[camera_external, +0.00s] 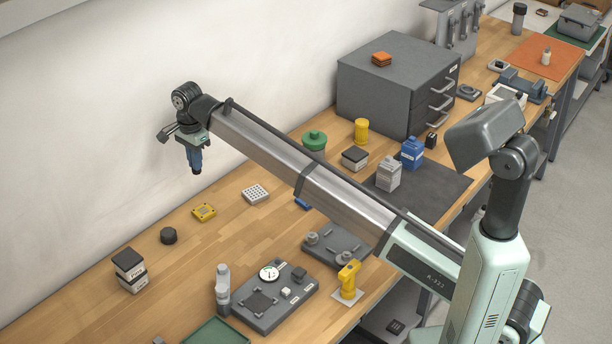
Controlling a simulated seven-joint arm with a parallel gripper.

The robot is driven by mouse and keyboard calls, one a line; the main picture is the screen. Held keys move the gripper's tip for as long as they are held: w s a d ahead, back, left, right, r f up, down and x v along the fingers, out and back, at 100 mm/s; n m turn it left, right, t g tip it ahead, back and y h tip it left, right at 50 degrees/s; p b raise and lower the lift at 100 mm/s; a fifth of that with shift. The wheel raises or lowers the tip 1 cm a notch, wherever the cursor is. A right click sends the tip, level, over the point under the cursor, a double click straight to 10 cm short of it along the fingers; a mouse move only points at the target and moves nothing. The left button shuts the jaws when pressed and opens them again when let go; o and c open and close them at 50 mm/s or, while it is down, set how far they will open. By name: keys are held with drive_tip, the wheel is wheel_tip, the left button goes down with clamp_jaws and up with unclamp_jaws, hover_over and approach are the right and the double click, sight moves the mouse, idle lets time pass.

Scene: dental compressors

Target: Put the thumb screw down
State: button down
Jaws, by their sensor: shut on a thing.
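My gripper (196,168) is at the left end of the arm, pointing down, high above the back part of the wooden bench (120,312). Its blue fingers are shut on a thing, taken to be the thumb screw. Only a small dark bit shows at the fingertips, too small to make out its shape. The gripper is clear of the bench and touches nothing else that I can see.
A black knob-like piece (168,236), a yellow square piece (204,211) and a white perforated block (255,193) lie below. Stacked boxes (130,270) stand left. A grey bottle (223,290) and gauge plate (275,300) are at front. Bare wood lies between.

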approach(203, 211)
wheel_tip(203, 211, down, 5)
drive_tip(key=shift+f, duration=0.1)
idle(0.7)
drive_tip(key=c, duration=1.7)
unclamp_jaws()
drive_tip(key=shift+f, duration=0.1)
drive_tip(key=o, duration=0.4)
wheel_tip(203, 211, up, 12)
drive_tip(key=shift+r, duration=0.15)
